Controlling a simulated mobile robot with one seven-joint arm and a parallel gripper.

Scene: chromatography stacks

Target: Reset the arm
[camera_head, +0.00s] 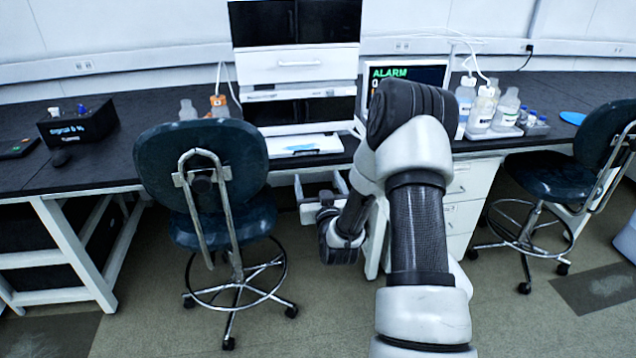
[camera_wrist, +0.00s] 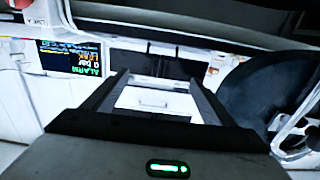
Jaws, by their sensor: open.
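My gripper (camera_head: 322,190) is in front of the bench, below its front edge, to the right of the left chair in the head view. My arm reaches forward and bends down, with the elbow in front of the screen. In the wrist view my gripper (camera_wrist: 158,82) shows two dark fingers standing apart with nothing between them. A white panel with a handle shows beyond the fingers. The wrist view appears upside down, since the screen text is inverted there.
The chromatography stack (camera_head: 296,65) stands on the dark bench (camera_head: 100,160). A screen (camera_head: 408,76) reads ALARM, partly hidden by my arm. Bottles (camera_head: 481,108) stand right of it. A left chair (camera_head: 203,165) and a right chair (camera_head: 590,150) stand before the bench.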

